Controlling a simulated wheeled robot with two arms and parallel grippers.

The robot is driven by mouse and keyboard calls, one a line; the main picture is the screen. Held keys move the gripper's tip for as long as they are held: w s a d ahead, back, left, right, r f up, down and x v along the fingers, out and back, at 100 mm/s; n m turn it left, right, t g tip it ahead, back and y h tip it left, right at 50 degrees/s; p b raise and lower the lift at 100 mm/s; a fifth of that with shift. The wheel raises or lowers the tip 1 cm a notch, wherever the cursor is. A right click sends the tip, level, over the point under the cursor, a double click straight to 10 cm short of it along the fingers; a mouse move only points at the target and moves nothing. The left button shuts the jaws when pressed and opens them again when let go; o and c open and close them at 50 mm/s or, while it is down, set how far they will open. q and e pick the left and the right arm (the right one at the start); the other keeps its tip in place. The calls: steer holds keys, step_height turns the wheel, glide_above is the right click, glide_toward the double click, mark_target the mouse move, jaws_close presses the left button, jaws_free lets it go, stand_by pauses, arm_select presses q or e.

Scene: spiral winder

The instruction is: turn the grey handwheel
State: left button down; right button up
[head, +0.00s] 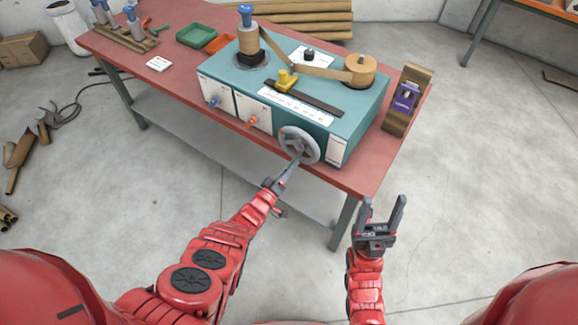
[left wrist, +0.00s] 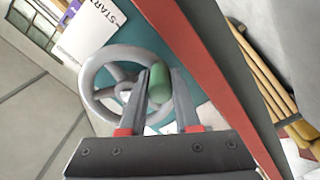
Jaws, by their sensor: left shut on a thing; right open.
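The grey handwheel (head: 312,144) sits on the front face of the teal winding machine (head: 345,122). It also shows in the left wrist view (left wrist: 92,76), with a green handle (left wrist: 159,80) on its rim. My left gripper (head: 296,163) reaches the wheel's lower part. In the left wrist view its two fingers (left wrist: 162,88) are shut on the green handle, one on each side. In the head view the handle is hidden by the gripper. My right gripper (head: 384,204) is open and empty, in front of the table and right of the wheel.
The machine stands on a red-topped table (head: 180,83). A blue knob (head: 214,101) and an orange knob (head: 251,121) are left of the wheel. A brown stand with a purple label (head: 405,97) is at the right end. The floor around my right gripper is clear.

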stand_by(0.4)
arm_select(q)
steer(key=c, duration=0.6)
jaws_free()
steer(key=shift+s, duration=0.1)
steer(key=shift+s+a, duration=0.25)
steer(key=shift+s, duration=0.15)
steer(key=p+v, duration=0.2)
steer(key=v, duration=1.4)
steer(key=shift+s+a, duration=0.1)
steer(key=shift+s, duration=0.05)
